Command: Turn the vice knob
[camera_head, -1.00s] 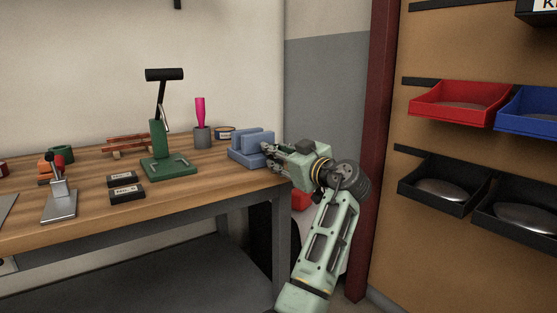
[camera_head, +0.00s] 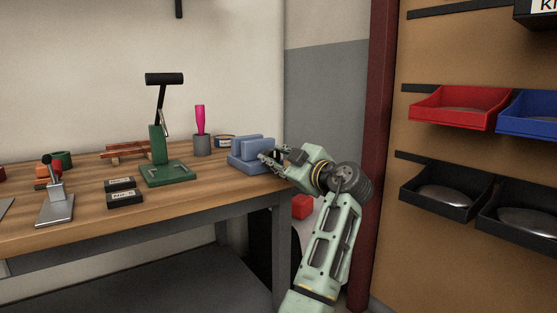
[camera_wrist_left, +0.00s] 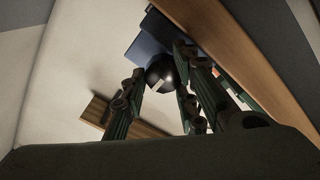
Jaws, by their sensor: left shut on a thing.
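The blue vice (camera_head: 250,152) sits at the right end of the wooden bench, and a blue part of it (camera_wrist_left: 150,48) shows in the wrist view. Its dark round knob (camera_wrist_left: 158,72) is between my left fingers in the wrist view; in the head view the fingers hide it. My left gripper (camera_head: 268,157) reaches in from the right side of the vice and is shut on the knob. Its fingers also show in the wrist view (camera_wrist_left: 163,78). My right gripper is in neither view.
A green press (camera_head: 167,172), a grey cup (camera_head: 202,145) with a pink-handled tool, and two black labelled blocks (camera_head: 125,199) stand left of the vice on the bench (camera_head: 200,196). Red (camera_head: 462,108) and black trays (camera_head: 447,193) hang on the right panel.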

